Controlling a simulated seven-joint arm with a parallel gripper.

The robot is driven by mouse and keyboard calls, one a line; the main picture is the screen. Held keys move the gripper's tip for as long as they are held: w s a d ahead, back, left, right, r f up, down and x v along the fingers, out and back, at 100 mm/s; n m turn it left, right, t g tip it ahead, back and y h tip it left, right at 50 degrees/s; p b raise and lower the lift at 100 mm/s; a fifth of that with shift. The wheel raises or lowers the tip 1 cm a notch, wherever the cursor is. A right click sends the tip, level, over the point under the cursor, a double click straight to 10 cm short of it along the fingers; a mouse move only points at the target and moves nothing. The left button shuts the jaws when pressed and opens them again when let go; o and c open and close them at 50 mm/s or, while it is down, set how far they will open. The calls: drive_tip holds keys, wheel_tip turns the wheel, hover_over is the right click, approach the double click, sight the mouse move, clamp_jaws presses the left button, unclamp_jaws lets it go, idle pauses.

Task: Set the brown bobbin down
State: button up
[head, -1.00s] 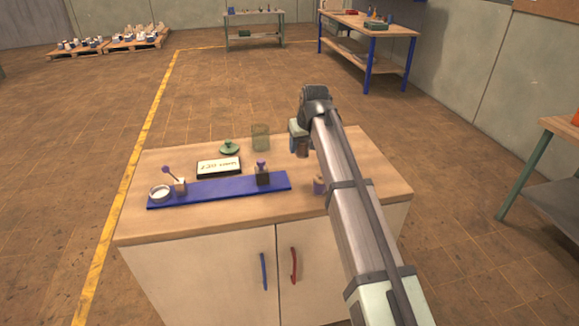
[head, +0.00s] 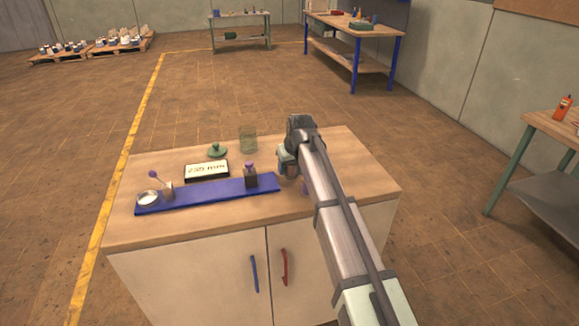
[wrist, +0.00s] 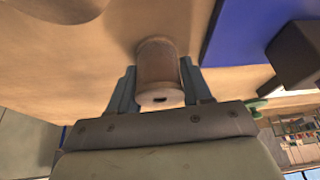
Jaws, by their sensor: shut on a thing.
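The brown bobbin (wrist: 158,72) is held between the two blue-grey fingers of my gripper (wrist: 158,66) in the wrist view. Its far end is at or very close to the wooden top; I cannot tell whether it touches. In the head view my gripper (head: 287,165) is low over the right part of the cabinet's wooden top (head: 350,175), right of the blue strip (head: 210,193). My arm and gripper hide most of the bobbin there.
A purple piece (head: 305,189) is partly hidden by my arm.

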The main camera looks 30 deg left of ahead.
drive_tip(key=shift+f, duration=0.15)
drive_tip(key=o, duration=1)
drive_tip(key=shift+o, duration=0.2)
drive_tip(key=v, duration=1.2)
